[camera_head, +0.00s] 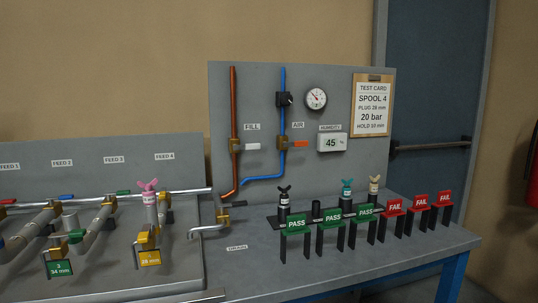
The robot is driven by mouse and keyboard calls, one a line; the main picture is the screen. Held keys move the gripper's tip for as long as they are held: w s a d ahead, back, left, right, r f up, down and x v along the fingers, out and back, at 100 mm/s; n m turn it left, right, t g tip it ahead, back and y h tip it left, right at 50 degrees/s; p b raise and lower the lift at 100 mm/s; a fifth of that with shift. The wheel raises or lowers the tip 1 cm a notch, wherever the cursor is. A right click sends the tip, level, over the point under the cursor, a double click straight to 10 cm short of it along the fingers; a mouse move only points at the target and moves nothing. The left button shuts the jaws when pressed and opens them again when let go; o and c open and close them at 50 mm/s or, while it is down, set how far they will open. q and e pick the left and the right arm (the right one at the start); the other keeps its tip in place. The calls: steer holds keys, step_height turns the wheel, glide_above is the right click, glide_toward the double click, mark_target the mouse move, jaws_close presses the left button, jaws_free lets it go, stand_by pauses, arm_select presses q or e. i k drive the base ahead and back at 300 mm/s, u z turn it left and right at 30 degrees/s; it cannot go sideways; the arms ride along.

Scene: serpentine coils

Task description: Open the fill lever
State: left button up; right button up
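The fill lever (253,147) is a white handle on the upright back panel. It sticks out horizontally to the right from a brass valve (235,145) on the vertical copper-red pipe (233,100). The lever lies across the pipe's direction. A FILL label (252,127) is above it. Neither of my grippers shows in the head view, and nothing is touching the lever.
An orange AIR lever (300,144) sits to the right on the blue pipe (283,120). A gauge (316,98), test card (372,106) and humidity display (331,143) share the panel. PASS stands (295,224) and FAIL stands (420,202) line the bench. Feed pipes (95,237) fill the left.

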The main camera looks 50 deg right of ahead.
mark_target(257, 146)
steer(key=k, duration=0.4)
steer(key=z, duration=1.15)
